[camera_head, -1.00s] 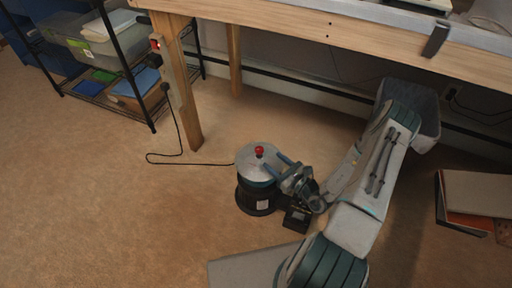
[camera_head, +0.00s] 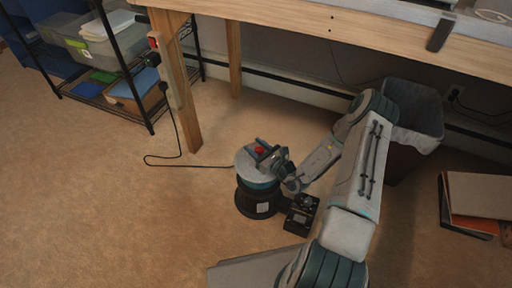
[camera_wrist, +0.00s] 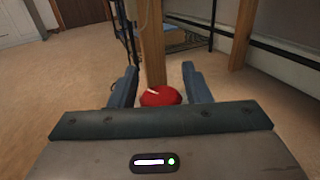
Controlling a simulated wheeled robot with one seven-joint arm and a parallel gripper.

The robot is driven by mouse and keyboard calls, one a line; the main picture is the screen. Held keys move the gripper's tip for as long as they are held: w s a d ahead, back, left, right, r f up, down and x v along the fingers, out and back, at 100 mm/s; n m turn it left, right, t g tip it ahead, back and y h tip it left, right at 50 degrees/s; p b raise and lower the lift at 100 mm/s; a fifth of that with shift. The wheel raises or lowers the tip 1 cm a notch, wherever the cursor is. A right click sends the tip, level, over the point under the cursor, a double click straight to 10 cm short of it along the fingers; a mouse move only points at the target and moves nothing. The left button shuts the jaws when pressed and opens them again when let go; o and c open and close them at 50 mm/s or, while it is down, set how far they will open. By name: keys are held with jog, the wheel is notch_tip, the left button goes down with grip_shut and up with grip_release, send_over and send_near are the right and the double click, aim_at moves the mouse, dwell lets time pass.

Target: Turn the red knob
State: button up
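The red knob (camera_head: 260,150) sits on top of a round metal lid (camera_head: 243,160) on a dark cylindrical pot-like device (camera_head: 254,202) on the floor. My gripper (camera_head: 264,149) is at the lid's top, with its two fingers on either side of the knob. In the wrist view the red knob (camera_wrist: 160,96) shows between the fingertips of my gripper (camera_wrist: 161,86), with a visible gap on each side. A light mark lies on the knob's top. The gripper is open. The lower part of the knob is hidden behind the gripper body in the wrist view.
A wooden workbench (camera_head: 350,32) stands behind, with a leg (camera_head: 187,115) near the device's cord (camera_head: 185,163). A grey bin (camera_head: 415,115) is at right under the bench. Cardboard pieces (camera_head: 478,195) lie far right. A wire shelf (camera_head: 105,80) stands at left.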

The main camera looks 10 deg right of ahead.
jog(key=c, duration=0.6)
jog(key=p, duration=0.1)
jog(key=m+t+h+p, duration=0.1)
jog(key=shift+r+h+p, duration=0.2)
jog(key=shift+h+p, duration=0.1)
jog(key=shift+p, duration=0.05)
jog(key=shift+d+f+m+h+p, duration=0.15)
jog(key=shift+m+h+p, duration=0.35)
jog(key=shift+h, duration=0.1)
jog(key=shift+f, duration=0.1)
jog(key=o, duration=1)
jog(key=shift+c, duration=0.2)
jog(key=p+v, duration=0.3)
jog(key=v, duration=1)
jog(key=shift+s+f, duration=0.15)
jog(key=shift+s, duration=0.25)
jog(key=shift+d, duration=0.15)
